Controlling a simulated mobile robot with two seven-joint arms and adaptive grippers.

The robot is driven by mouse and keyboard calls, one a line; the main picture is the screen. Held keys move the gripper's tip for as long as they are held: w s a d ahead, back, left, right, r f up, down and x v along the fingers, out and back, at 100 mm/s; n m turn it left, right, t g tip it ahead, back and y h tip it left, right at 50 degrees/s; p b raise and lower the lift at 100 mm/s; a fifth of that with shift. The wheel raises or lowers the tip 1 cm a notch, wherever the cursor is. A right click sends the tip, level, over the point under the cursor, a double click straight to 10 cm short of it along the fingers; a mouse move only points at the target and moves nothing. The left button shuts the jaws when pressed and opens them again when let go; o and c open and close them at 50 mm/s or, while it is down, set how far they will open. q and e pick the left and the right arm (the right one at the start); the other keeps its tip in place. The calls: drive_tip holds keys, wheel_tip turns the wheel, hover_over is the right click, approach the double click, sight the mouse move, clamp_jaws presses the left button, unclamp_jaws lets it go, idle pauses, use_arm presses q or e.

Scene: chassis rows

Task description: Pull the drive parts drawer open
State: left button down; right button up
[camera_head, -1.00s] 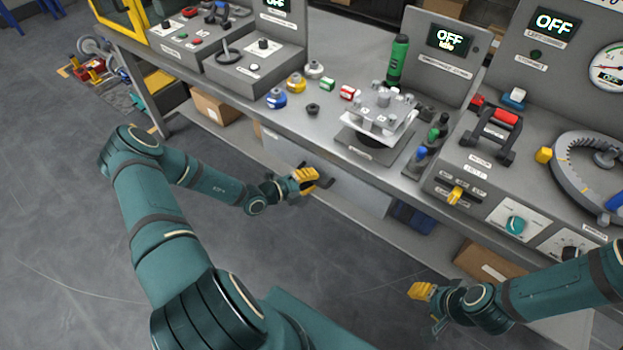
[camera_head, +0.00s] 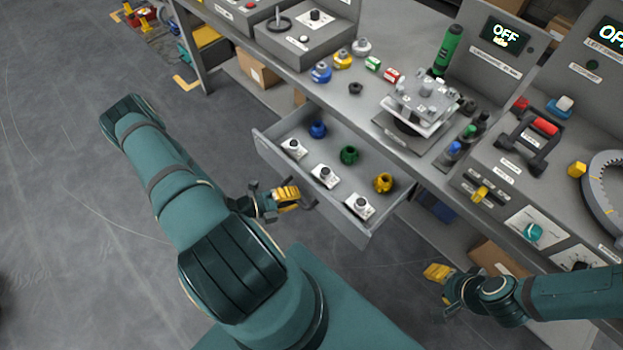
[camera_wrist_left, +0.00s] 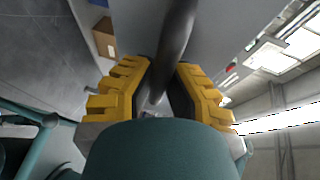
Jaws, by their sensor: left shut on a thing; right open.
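The drive parts drawer (camera_head: 268,150) stands pulled out from under the workbench in the head view. Inside it lie blue, green and yellow round parts and several white blocks with dark knobs. My left gripper (camera_head: 292,199) is at the drawer's front, with its yellow fingers at the dark bar handle (camera_head: 312,190). In the left wrist view the fingers (camera_wrist_left: 160,92) are shut on the handle (camera_wrist_left: 178,40), one on each side. My right gripper (camera_head: 440,280) is open and empty, low in front of the bench at the right.
The workbench top (camera_head: 330,95) carries several small coloured parts, a green cylinder (camera_head: 448,50) and a metal fixture (camera_head: 420,105). Cardboard boxes (camera_head: 258,68) sit on the lower shelf.

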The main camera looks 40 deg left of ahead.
use_arm(q)
drive_tip(key=shift+s+a, duration=0.1)
drive_tip(key=shift+s, duration=2.8)
drive_tip(key=c, duration=0.9)
unclamp_jaws()
drive_tip(key=shift+c, duration=0.2)
drive_tip(key=shift+a, duration=0.1)
drive_tip(key=v, duration=1.2)
